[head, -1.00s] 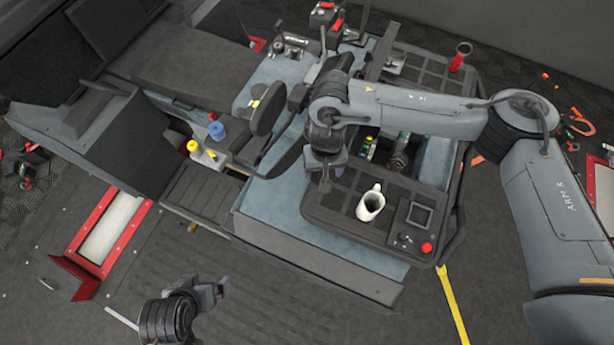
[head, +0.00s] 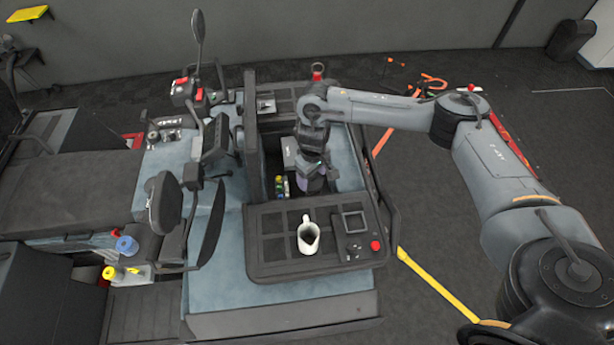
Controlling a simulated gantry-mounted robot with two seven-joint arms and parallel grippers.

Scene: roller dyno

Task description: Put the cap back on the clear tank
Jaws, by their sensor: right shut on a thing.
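My right gripper (head: 313,180) points down into the open recess of the machine, behind the panel with the white jug. It is shut on a small dark thing that looks like the cap, mostly hidden by the fingers. A dark round form lies just under the fingertips; whether it is the clear tank's neck, and whether the cap touches it, I cannot tell. The clear tank itself cannot be made out. My left gripper is not in view.
A white jug (head: 308,238) stands on the panel in front of the recess, near a red button (head: 376,245). Small coloured bottles (head: 280,186) stand in the recess's left side. A blue-capped container (head: 127,246) and a yellow-capped one (head: 109,273) are at lower left.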

